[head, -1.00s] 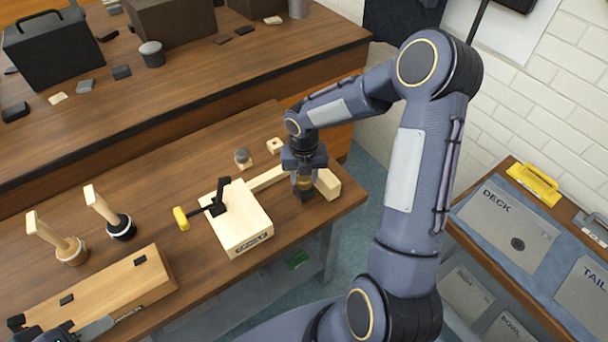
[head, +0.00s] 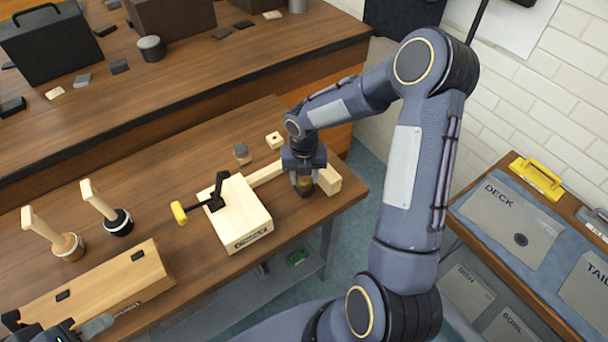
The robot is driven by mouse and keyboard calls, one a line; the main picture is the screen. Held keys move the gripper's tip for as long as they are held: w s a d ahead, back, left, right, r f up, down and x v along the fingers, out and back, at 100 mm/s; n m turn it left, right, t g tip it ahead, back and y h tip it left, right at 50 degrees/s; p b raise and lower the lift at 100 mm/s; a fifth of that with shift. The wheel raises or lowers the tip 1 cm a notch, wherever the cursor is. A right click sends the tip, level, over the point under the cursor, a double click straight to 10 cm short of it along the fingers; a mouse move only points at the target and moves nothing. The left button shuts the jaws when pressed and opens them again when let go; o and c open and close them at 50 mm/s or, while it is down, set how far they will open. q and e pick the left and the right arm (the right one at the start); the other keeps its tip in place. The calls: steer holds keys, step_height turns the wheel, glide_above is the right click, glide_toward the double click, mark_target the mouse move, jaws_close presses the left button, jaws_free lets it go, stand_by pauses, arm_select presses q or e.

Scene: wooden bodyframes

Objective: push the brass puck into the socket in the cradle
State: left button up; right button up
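The pale wooden cradle (head: 243,222) lies on the near bench, with a wooden bar running from it toward the right to an end block (head: 328,179). My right gripper (head: 304,190) points down over the bar by the end block. A brass-coloured piece, which looks like the puck (head: 304,182), shows between its fingers. The socket is hidden from this view. My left gripper (head: 78,331) shows only in part at the bottom left corner, by a long wooden block.
Two wooden-handled tools (head: 120,221) stand left of the cradle. A side table (head: 510,215) with labelled panels is at the right.

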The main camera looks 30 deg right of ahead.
mark_target(304, 178)
steer(key=o, duration=0.5)
step_height(304, 178, up, 8)
steer(key=shift+f, duration=0.1)
stand_by(0.9)
steer(key=s+a+r+m+t+y, duration=0.1)
steer(key=s+a+r+m+t, duration=0.1)
steer(key=s+r+m, duration=1.15)
steer(key=s+a+f+m+t+y, duration=0.1)
steer(key=s+m, duration=0.3)
steer(key=m, duration=0.5)
steer(key=s+a+m+t+y, duration=0.1)
steer(key=s+a+m, duration=0.3)
steer(key=m, duration=0.6)
steer(key=shift+s+a+f+t+y, duration=0.15)
steer(key=shift+s+f+t+y, duration=0.2)
steer(key=shift+t, duration=0.45)
